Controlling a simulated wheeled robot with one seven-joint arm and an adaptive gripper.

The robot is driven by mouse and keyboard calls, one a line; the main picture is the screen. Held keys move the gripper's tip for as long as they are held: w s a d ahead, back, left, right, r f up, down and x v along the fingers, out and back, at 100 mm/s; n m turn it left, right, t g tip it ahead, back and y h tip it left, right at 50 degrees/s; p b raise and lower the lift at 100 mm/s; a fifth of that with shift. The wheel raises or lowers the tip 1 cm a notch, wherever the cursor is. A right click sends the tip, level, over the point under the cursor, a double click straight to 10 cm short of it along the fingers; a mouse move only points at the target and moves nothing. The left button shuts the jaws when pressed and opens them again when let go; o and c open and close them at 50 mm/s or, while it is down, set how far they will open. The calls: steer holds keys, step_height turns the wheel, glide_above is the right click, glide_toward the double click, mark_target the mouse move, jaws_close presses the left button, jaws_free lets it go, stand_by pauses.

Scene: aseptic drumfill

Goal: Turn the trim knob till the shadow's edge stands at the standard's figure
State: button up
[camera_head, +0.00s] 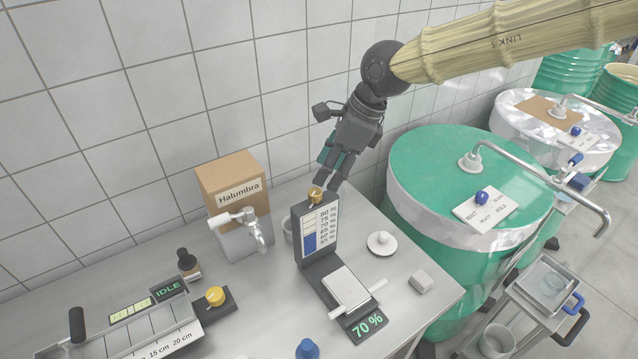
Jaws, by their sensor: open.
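An upright dark instrument (329,270) stands on the steel table, with a lit scale panel (318,228) on its face. The panel's lower part is blue shadow (309,243) and the upper part is pale. The shadow's edge lies about mid-scale, near 70 or 65; the small figures are hard to read. A brass knob (315,193) sits on top of the instrument. A green display reading 70 % (367,325) is at the instrument's foot. My gripper (327,182) is open, pointing down just above the knob; I cannot tell whether a finger touches it.
A Halumbra box (234,188) with a tap stands left. A yellow knob (215,296) sits near the IDLE display (169,289). A white lidded dish (381,243) and small block (420,281) lie right. Green drums (470,170) stand beyond the table edge; a tiled wall is behind.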

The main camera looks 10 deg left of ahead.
mark_target(317, 191)
steer(key=shift+p+x, duration=0.7)
steer(key=shift+x, duration=2.4)
steer(key=shift+s, duration=0.1)
steer(key=c, duration=1)
